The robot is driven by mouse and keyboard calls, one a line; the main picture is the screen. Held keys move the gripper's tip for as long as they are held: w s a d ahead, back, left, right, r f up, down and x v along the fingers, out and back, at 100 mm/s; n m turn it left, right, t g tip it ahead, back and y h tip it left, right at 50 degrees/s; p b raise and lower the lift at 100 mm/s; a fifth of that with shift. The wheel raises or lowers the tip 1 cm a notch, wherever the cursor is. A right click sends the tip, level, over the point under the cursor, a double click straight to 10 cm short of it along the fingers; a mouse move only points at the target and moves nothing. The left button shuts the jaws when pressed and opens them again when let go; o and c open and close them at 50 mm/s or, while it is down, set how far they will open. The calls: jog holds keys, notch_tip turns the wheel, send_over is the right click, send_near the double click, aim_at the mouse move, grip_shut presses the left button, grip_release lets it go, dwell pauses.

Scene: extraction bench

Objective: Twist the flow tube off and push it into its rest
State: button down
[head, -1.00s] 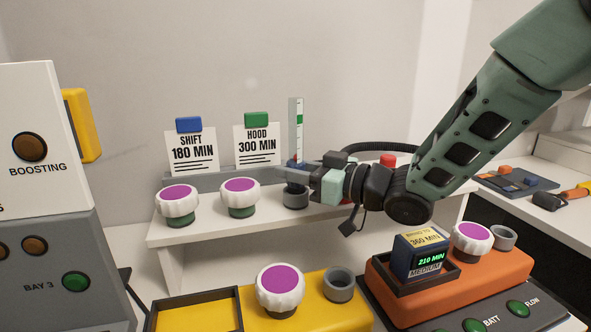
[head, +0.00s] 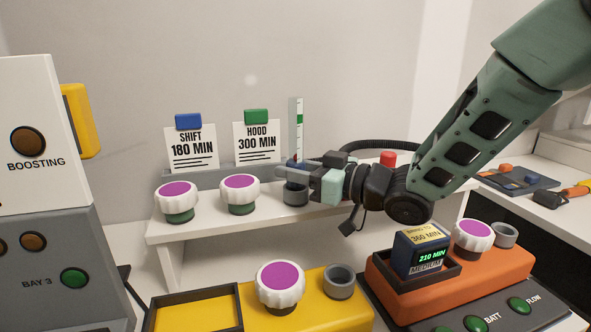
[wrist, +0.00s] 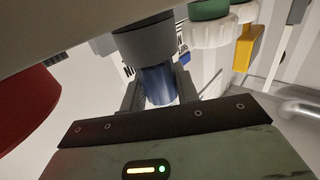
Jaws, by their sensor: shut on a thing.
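The flow tube (head: 296,130) is a slim upright tube with a green band, standing at the back of the white shelf. Its blue lower part (wrist: 158,85) is between my fingers in the wrist view. My gripper (head: 291,174) is shut on this lower part. A grey round socket (head: 295,195) is directly below it on the shelf; a grey collar meets the blue part in the wrist view (wrist: 143,42). My fingers hide the joint in the head view, so I cannot tell how deep the tube sits. An empty grey cup (head: 340,281) is on the yellow unit, another (head: 504,235) on the orange unit.
Purple-topped white knobs stand left on the shelf (head: 240,190) and on the yellow (head: 281,287) and orange units. Cards marked SHIFT (head: 193,150) and HOOD (head: 257,144) stand behind. A red-topped part (head: 388,159) and black hose are behind my wrist.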

aim_at(302, 153)
jog(key=c, duration=1)
grip_release()
jog(key=shift+o, duration=0.2)
jog(key=shift+r, duration=0.15)
jog(key=shift+r+p, duration=1.7)
jog(key=shift+r, duration=0.4)
jog(key=c, duration=1.1)
jog(key=shift+f+b, duration=0.35)
jog(key=shift+f, duration=0.15)
